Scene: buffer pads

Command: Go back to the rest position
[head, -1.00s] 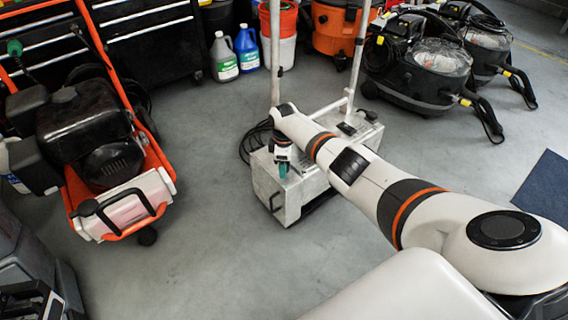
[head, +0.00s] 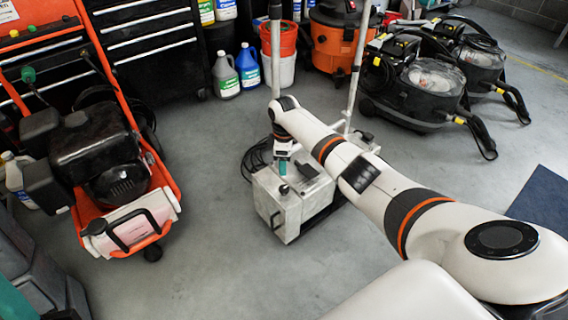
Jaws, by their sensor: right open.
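My right arm reaches from the lower right to the middle of the head view. Its gripper (head: 283,166) points down over the grey metal box (head: 288,218) of a wheeled unit with upright poles. Small teal parts show at its tip, and it holds nothing that I can see. The jaws are open, though they look small and partly hidden from here. A small dark cap sits on the box top just below the tip; I cannot tell the exact gap. My left gripper is not in view.
An orange-framed machine with a black engine (head: 88,150) stands at left. Black vacuum cleaners (head: 420,95) stand at the upper right. Jugs (head: 225,75), an orange bucket (head: 281,45) and a tool cabinet (head: 150,50) line the back. The grey floor (head: 200,265) in front is clear.

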